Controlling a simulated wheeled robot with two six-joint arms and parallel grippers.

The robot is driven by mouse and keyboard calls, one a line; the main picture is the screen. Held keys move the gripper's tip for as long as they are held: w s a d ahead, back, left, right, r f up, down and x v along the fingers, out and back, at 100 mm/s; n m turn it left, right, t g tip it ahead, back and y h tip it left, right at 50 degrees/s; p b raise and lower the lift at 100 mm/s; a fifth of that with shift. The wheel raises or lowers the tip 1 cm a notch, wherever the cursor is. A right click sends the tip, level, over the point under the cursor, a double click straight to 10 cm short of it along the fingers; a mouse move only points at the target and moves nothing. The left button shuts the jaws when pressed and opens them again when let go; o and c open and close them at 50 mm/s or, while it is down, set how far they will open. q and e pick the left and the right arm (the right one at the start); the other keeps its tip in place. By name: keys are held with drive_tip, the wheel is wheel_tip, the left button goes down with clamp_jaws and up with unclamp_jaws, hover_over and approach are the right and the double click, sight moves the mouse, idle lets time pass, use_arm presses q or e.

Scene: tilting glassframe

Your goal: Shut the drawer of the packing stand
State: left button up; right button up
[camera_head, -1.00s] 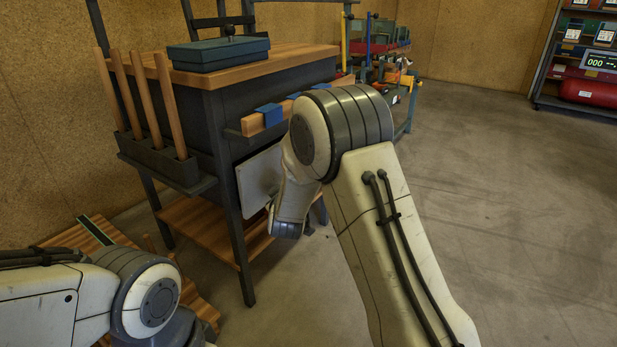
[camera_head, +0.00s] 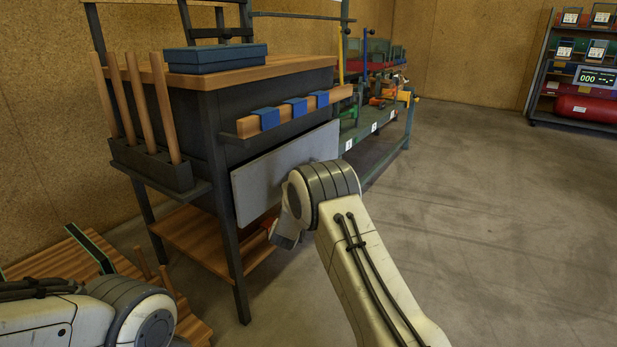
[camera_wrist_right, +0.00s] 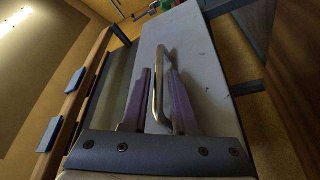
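The packing stand (camera_head: 265,70) is a dark frame with a wooden top at the left. Its drawer has a flat grey front (camera_head: 285,165) below the rail, standing forward of the stand's leg. How far out the drawer sits is hard to tell. In the right wrist view the grey front (camera_wrist_right: 195,55) has a metal bar handle (camera_wrist_right: 158,85). My right gripper (camera_wrist_right: 159,75) is open, with one finger on each side of the handle bar. Contact with the bar is unclear. In the head view my right wrist covers the drawer's lower right part. My left gripper is out of view.
A wooden rail with blue clips (camera_head: 295,107) runs above the drawer front. A blue-grey box (camera_head: 215,57) lies on the top, and wooden rods (camera_head: 140,105) stand in a side holder. A green workbench (camera_head: 380,130) stands beyond. The floor at right is clear.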

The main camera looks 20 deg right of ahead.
drive_tip(key=shift+b+x, duration=0.4)
drive_tip(key=shift+x, duration=1)
clamp_jaws()
idle(0.4)
